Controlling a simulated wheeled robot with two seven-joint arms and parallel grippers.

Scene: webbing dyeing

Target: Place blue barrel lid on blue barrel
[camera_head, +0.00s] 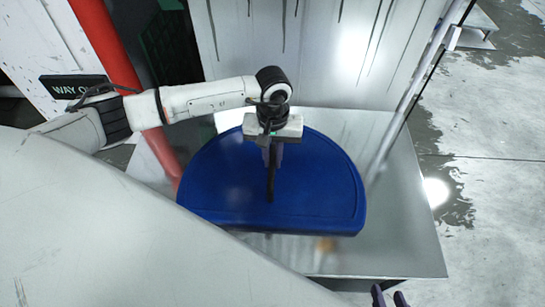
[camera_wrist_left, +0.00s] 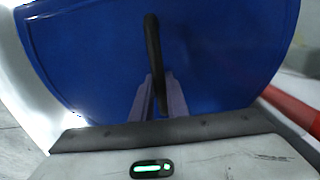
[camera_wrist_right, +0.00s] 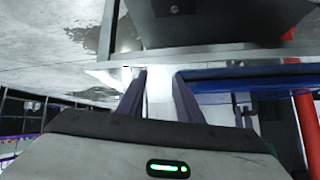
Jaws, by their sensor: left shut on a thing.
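The blue lid (camera_head: 315,190) is a wide, flat blue piece with one straight edge and a black bar handle (camera_head: 271,185). It lies flat over the metal table; I cannot tell whether it rests on it. My left gripper (camera_head: 272,160) is above the lid, shut on the handle. In the left wrist view the handle (camera_wrist_left: 153,50) stands between the fingers (camera_wrist_left: 160,100). My right gripper (camera_head: 390,299) is at the bottom edge of the head view; in the right wrist view its fingers (camera_wrist_right: 158,95) are apart and empty. I cannot make out the blue barrel.
The metal table (camera_head: 405,225) has bare room right of the lid. A pale panel (camera_head: 320,50) stands behind it. A red pole (camera_head: 105,45) is at the left, near a "WAY OUT"-like sign (camera_head: 75,86). A large white surface (camera_head: 110,230) covers the lower left. Open wet floor (camera_head: 490,200) is at the right.

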